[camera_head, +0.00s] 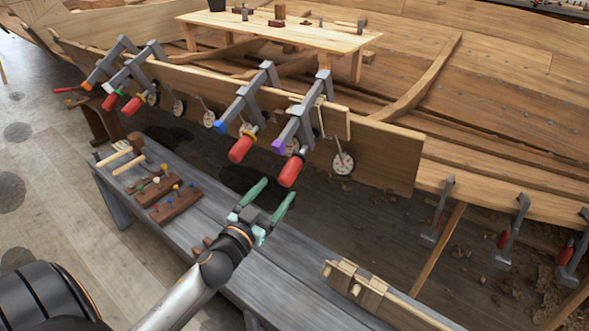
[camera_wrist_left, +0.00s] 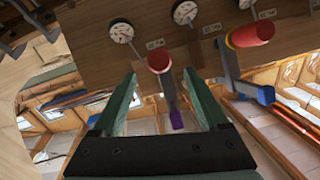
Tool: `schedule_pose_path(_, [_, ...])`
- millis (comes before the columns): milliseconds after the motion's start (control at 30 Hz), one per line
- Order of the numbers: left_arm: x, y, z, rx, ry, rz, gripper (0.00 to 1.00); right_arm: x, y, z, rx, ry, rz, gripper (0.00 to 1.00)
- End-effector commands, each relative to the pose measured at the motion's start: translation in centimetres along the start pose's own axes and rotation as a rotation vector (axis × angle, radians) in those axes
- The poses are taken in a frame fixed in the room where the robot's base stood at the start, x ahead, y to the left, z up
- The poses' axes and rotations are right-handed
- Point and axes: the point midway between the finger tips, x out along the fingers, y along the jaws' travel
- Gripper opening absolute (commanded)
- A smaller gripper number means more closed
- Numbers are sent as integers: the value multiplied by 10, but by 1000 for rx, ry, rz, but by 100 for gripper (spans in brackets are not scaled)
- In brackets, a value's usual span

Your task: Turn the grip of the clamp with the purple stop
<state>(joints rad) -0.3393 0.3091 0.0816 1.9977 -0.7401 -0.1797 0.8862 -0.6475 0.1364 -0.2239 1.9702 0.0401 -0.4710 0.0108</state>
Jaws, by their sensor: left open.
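The clamp with the purple stop (camera_head: 278,146) is a grey bar clamp on the plank edge, the rightmost of the near row. Its red grip (camera_head: 290,172) hangs towards me at the lower end. In the left wrist view the red grip (camera_wrist_left: 160,61) and the purple stop (camera_wrist_left: 177,120) show between my finger lines. My left gripper (camera_head: 276,188) has green fingers, open and empty, just below and left of the grip in the head view. In the wrist view its fingertips (camera_wrist_left: 160,72) lie either side of the grip; I cannot tell the depth gap. My right gripper is not in view.
The clamp with the blue stop (camera_head: 220,127) stands close on the left, with another red grip (camera_head: 241,149). Dial gauges, one at right (camera_head: 343,162), sit on the plank (camera_head: 385,158). A grey bench (camera_head: 290,262) with wooden blocks (camera_head: 355,283) lies below my arm.

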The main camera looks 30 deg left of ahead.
Motion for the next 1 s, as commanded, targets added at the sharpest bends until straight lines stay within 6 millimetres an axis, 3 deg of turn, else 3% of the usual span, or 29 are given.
schedule_pose_path(300, [58, -1, -1, 3, 1, -1, 76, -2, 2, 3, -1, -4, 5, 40])
schedule_pose_path(500, [85, 0, 0, 1, -2, -1, 76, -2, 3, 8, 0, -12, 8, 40])
schedule_pose_path(700, [100, 0, 1, 1, -2, 0, 76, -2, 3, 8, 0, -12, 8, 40])
schedule_pose_path(1000, [102, 0, 1, 1, -3, 0, 76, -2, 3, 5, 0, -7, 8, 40])
